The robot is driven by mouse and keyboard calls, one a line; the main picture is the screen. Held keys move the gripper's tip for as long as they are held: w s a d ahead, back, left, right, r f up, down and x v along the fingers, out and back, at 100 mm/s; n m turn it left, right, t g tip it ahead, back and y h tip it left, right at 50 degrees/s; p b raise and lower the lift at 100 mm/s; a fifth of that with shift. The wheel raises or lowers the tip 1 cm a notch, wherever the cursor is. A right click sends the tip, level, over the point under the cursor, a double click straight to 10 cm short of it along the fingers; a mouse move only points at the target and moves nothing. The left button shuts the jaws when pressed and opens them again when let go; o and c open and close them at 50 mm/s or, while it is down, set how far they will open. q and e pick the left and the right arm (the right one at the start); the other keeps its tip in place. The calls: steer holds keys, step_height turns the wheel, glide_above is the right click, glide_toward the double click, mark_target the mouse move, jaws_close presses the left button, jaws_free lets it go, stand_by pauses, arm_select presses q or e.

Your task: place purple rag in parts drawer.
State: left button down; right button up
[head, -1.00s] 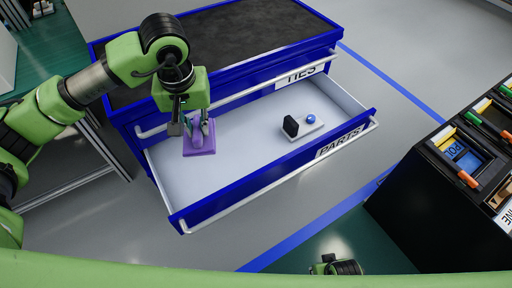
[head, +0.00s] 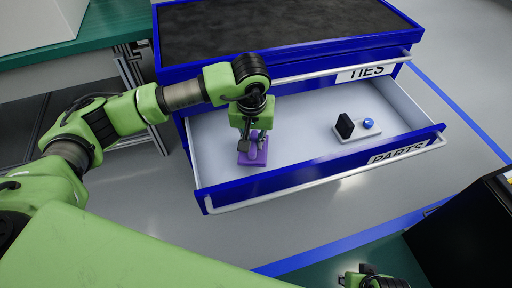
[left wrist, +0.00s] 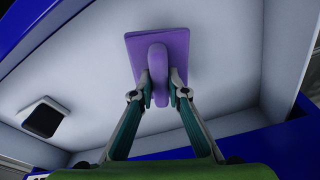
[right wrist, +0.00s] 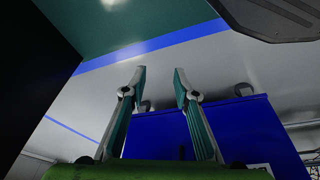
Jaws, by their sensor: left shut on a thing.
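The purple rag (head: 253,156) is a flat square with a raised ridge, inside the open parts drawer (head: 310,148) at its left end. My left gripper (head: 255,140) is over the drawer and shut on the rag's ridge. The left wrist view shows the rag (left wrist: 176,47) between the fingertips of the left gripper (left wrist: 160,90), with the white drawer floor behind it. I cannot tell if the rag touches the floor. My right gripper (right wrist: 159,75) is open and empty in the right wrist view, away from the drawer.
The closed ties drawer (head: 375,70) is above. A black bin unit (head: 470,230) stands at the lower right. A green-topped table (head: 110,30) is at the left.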

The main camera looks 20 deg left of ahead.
mark_target(254, 149)
arm_select(q)
step_height(254, 149, down, 3)
steer(key=shift+r, duration=0.15)
steer(key=shift+f, duration=0.35)
arm_select(e)
steer(key=shift+r, duration=0.75)
steer(key=shift+f, duration=0.1)
arm_select(q)
steer(key=shift+f+b, duration=0.1)
steer(key=shift+b, duration=0.2)
steer(key=c, duration=2)
jaws_free()
arm_select(e)
steer(key=shift+s+r, duration=0.25)
steer(key=shift+r, duration=0.35)
